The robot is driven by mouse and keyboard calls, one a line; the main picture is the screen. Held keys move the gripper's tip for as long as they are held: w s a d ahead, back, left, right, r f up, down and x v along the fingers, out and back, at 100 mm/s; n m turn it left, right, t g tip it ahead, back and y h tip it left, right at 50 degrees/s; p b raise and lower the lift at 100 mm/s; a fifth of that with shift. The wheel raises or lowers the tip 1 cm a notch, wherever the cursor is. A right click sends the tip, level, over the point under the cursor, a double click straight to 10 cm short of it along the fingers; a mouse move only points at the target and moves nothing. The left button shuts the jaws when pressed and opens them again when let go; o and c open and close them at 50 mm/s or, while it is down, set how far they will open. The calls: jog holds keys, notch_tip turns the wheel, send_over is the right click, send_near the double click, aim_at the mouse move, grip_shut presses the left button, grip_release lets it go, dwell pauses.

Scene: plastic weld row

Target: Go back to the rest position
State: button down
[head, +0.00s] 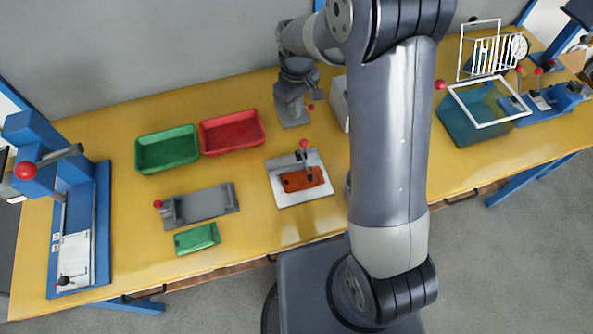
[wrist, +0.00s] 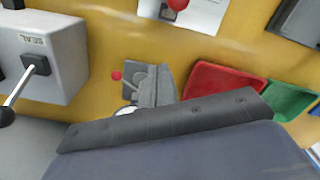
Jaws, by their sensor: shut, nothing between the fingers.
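My gripper (wrist: 168,120) fills the bottom of the wrist view as a dark bar with bolts before a wide grey-blue body. It is shut and empty. In the head view my arm rises from the lower middle, bends at the top and reaches back left toward the wall. Its end is above the back of the table, by a grey fixture with a small red knob. The fingertips cannot be made out clearly there. The grey fixture (wrist: 152,86) also shows in the wrist view, partly hidden by my gripper.
The yellow table (head: 120,220) carries a green tray (head: 167,149), a red tray (head: 232,132), a white plate (head: 300,200) with an orange part, a grey fixture (head: 205,204), a green part (head: 197,239) and a blue press (head: 75,220). A teal tank (head: 470,120) stands right. A white box (wrist: 45,55) is beside my gripper.

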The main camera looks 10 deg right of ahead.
jog(key=shift+r, duration=0.2)
notch_tip(320, 180, down, 7)
jog(key=s+b, duration=0.1)
jog(key=b, duration=0.4)
dwell(0.5)
jog(key=shift+d+r, duration=0.1)
